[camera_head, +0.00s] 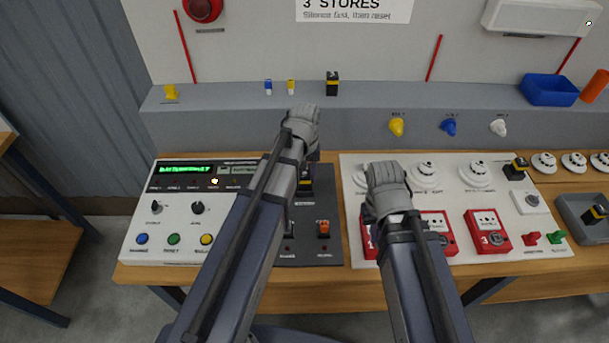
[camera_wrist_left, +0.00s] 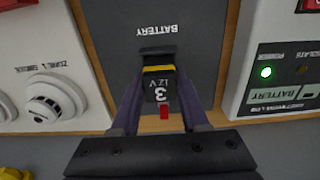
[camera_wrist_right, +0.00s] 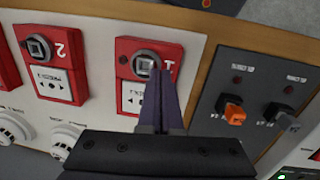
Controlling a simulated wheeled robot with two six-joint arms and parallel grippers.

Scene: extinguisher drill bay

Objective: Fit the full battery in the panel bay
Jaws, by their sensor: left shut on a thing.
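A black battery (camera_wrist_left: 160,86) with a yellow band, marked 3 and 12 V, with a small red mark, is at the slot of the battery bay (camera_wrist_left: 158,50) on the dark panel. My left gripper (camera_wrist_left: 158,105) is shut on it, one finger on each side. I cannot tell how deep the battery sits. In the head view the battery (camera_head: 305,184) shows partly behind my left arm. My right gripper (camera_wrist_right: 158,75) is shut and empty, over the red call point 1 (camera_wrist_right: 133,72).
Another yellow-banded battery (camera_head: 332,84) stands on the grey shelf, one (camera_head: 515,169) on the white detector panel and one in the grey tray (camera_head: 573,210). The alarm panel (camera_head: 172,218) is left of the bay, its display lit green. A blue bin (camera_head: 549,90) is at the back right.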

